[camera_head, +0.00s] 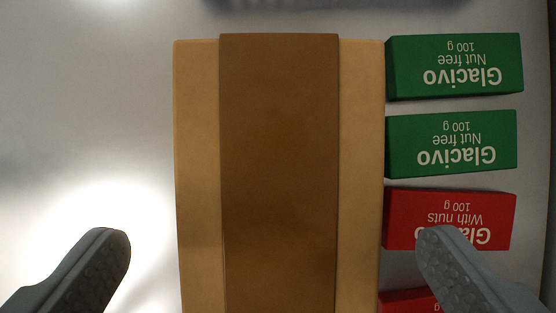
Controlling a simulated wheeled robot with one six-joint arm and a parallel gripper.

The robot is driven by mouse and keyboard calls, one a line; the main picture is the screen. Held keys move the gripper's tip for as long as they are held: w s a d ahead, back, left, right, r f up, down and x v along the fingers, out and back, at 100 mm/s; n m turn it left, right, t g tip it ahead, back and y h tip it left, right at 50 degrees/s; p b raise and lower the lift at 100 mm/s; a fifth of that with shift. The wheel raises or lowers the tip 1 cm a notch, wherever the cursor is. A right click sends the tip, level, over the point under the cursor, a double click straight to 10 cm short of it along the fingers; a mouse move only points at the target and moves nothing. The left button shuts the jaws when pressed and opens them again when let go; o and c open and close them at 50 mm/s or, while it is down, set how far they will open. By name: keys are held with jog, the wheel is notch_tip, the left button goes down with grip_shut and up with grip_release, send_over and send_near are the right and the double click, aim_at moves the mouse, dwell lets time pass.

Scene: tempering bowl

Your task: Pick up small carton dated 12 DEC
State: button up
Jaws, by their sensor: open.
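My gripper (270,262) is open, with one grey finger at the lower left and the other at the lower right. Small cartons lie in a column at the right, their print upside down. Two are green cartons (455,83) (450,124) reading "Glacivo Nut free 100 g". Below them is a red carton (400,204) reading "Glacivo With nuts 100 g", partly covered by the right finger. Another red carton (405,302) shows only in part at the bottom edge. No date is visible on any carton, so I cannot tell which is dated 12 DEC.
A large tan box (199,170) with a brown band (280,160) fills the middle, between the fingers in the picture and close beside the cartons. The pale grey surface (90,130) at the left is clear, with a bright glare. A dark blurred object (330,4) crosses the top edge.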

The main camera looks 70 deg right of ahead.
aim_at(279, 196)
jog(key=shift+x, duration=3.05)
jog(key=shift+w+d+f, duration=0.1)
jog(key=shift+w+f, duration=0.05)
jog(key=shift+f, duration=0.15)
jog(key=c, duration=1.4)
